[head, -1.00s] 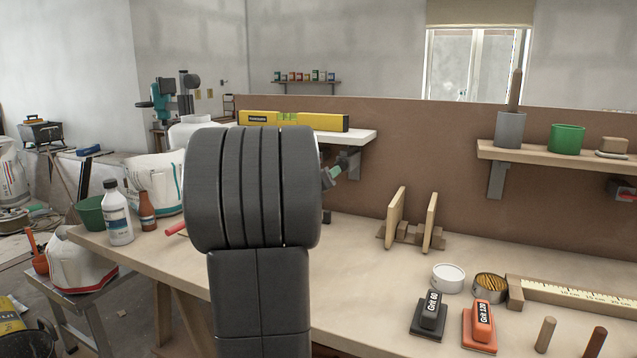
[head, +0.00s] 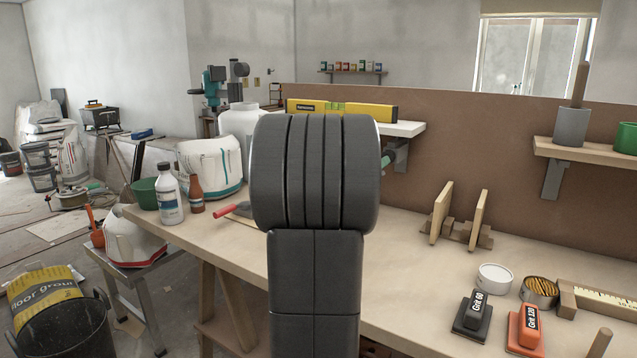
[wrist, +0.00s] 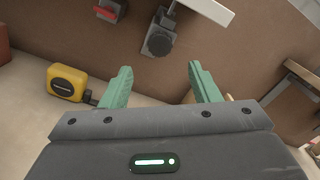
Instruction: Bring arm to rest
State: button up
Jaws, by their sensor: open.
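My arm stands up in front of the workbench (head: 410,285) in the head view, its dark grey links covering part of the bench and the shelf behind. In the wrist view my gripper (wrist: 160,85) shows two green fingers spread apart, with nothing between them. The fingers point toward the brown back panel (wrist: 245,60). In the head view the gripper is mostly hidden behind my arm; only a bit of green shows at its right side.
The bench holds a white bottle (head: 169,195), a wooden rack (head: 460,220), a dark Grit 60 block (head: 472,315) and an orange Grit 120 block (head: 525,332). A yellow level (head: 345,110) lies on the white shelf. A yellow tape measure (wrist: 66,83) shows in the wrist view. A black bucket (head: 60,325) stands lower left.

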jog(key=x, duration=0.9)
jog(key=shift+w+d+p, duration=0.2)
jog(key=shift+w+p, duration=0.05)
jog(key=shift+p, duration=0.15)
jog(key=v, duration=1.4)
jog(key=w+d+n+p, duration=0.7)
jog(key=w+n+p, duration=0.4)
jog(key=n+p, duration=0.4)
jog(key=shift+w+d+n, duration=0.35)
jog(key=shift+n, duration=2.25)
jog(key=shift+f, duration=0.15)
